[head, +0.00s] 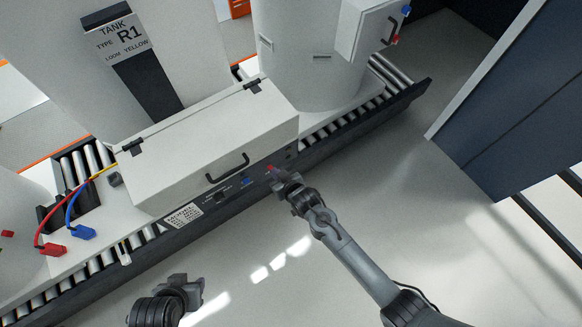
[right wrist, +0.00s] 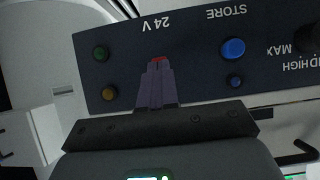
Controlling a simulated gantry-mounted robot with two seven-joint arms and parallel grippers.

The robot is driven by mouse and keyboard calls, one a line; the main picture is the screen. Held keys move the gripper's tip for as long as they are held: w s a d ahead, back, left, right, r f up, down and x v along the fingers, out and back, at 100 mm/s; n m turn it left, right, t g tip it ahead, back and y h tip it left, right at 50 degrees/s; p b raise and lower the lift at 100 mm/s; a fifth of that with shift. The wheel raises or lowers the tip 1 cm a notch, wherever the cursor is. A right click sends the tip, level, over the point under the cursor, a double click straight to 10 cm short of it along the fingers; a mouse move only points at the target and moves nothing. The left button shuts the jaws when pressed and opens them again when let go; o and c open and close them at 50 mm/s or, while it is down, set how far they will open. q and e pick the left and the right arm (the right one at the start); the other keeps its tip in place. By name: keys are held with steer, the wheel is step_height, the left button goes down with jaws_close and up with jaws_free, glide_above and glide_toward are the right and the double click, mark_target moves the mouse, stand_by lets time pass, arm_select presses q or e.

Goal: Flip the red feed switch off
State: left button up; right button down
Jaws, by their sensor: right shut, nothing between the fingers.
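The red switch (head: 270,168) is on the dark control panel (head: 240,185) along the front of the white box. In the right wrist view the red switch (right wrist: 159,60) shows as a small red piece under an upside-down "24 V" label. My right gripper (head: 275,178) is shut and empty, its fingertips (right wrist: 157,70) right at the red switch and partly covering it. I cannot tell whether they touch it, or which way the switch is set. My left gripper (head: 185,284) is low in the head view, away from the panel; its jaws are unclear.
A blue button (right wrist: 233,49), a green lamp (right wrist: 100,53) and an amber lamp (right wrist: 109,93) sit near the switch. The white box (head: 215,140) has a black handle. The floor in front is clear.

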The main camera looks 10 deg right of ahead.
steer(key=shift+a+p, duration=0.1)
steer(key=shift+p, duration=0.2)
steer(key=shift+r, duration=0.15)
steer(key=shift+r+p, duration=0.65)
steer(key=shift+p, duration=0.15)
